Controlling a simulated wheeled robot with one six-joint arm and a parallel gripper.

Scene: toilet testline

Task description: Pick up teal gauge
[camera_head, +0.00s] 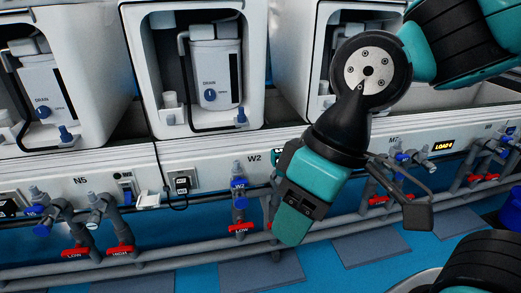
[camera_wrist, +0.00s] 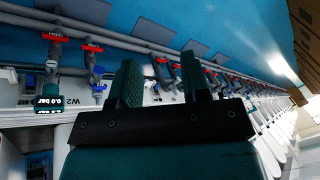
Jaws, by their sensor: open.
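The teal gauge (camera_wrist: 46,97) shows in the wrist view at the left edge, upside down beside the W2 label, with a lit display reading about 0.0 bar. In the head view only a small teal and dark part, which seems to be the gauge (camera_head: 279,157), shows just right of the W2 label, mostly hidden behind my gripper. My gripper (camera_head: 287,222) hangs in front of the pipes, pointing down. In the wrist view its two dark teal fingers (camera_wrist: 160,75) stand apart with nothing between them. The gauge lies left of both fingers there.
Pipes with blue valves and red handles (camera_head: 240,227) run along the white bench front. White toilet testing stations (camera_head: 215,75) stand above. The blue floor (camera_head: 330,275) below is mostly clear.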

